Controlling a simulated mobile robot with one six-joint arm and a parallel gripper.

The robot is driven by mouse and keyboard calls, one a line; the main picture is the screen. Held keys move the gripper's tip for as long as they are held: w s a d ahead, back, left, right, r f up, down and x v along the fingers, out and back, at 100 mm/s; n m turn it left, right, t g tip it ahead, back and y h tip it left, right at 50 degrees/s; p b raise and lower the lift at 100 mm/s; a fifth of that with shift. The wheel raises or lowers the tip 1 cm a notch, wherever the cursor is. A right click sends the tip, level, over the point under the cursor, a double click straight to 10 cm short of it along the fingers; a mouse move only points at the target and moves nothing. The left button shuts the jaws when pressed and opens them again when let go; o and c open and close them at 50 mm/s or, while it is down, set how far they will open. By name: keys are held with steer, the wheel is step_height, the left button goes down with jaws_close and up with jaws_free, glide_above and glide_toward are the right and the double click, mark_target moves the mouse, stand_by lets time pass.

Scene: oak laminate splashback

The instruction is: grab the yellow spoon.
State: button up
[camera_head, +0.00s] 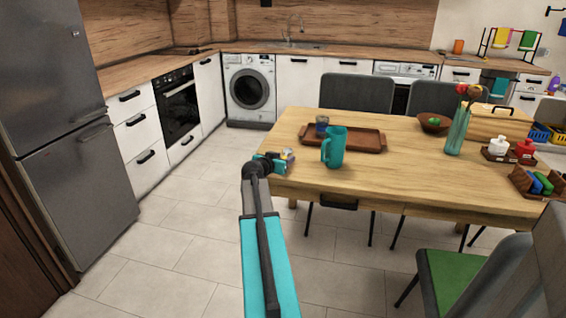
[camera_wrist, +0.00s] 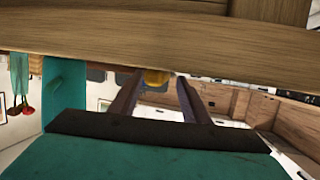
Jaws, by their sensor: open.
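My gripper (camera_head: 272,163) is at the left edge of the wooden table, at about tabletop height. In the wrist view its two dark fingers (camera_wrist: 157,95) stand apart with a gap between them. A small rounded yellow thing (camera_wrist: 156,77) shows between the fingertips, at the table edge; it may be part of the yellow spoon, but most of it is hidden. I cannot tell whether the fingers touch it. In the head view a small pale, yellowish item (camera_head: 288,154) shows right by the fingertips, too small to make out.
The wooden table (camera_head: 400,175) holds a teal pitcher (camera_head: 334,148) near the gripper, beside a brown tray (camera_head: 365,139) with a dark cup (camera_head: 322,125). Farther right are a bowl (camera_head: 433,122), a vase (camera_head: 457,132) and a condiment caddy (camera_head: 508,157). Floor left of the table is clear.

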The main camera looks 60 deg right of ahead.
jaws_close()
steer(key=shift+r, duration=0.1)
steer(key=shift+r, duration=1.2)
steer(key=s+a, duration=0.2)
steer(key=a, duration=0.1)
steer(key=s+a+r, duration=0.1)
steer(key=s+a, duration=0.1)
steer(key=a, duration=0.1)
steer(key=s+a+r, duration=0.1)
steer(key=a, duration=0.2)
steer(key=shift+s+a, duration=0.15)
steer(key=shift+s, duration=0.25)
steer(key=s+a+b, duration=0.1)
steer(key=a+b, duration=0.1)
steer(key=b, duration=0.1)
steer(key=shift+s, duration=0.1)
steer(key=b, duration=0.7)
steer(key=shift+s+a+b, duration=0.1)
steer(key=shift+s+b, duration=0.05)
steer(key=shift+b, duration=0.15)
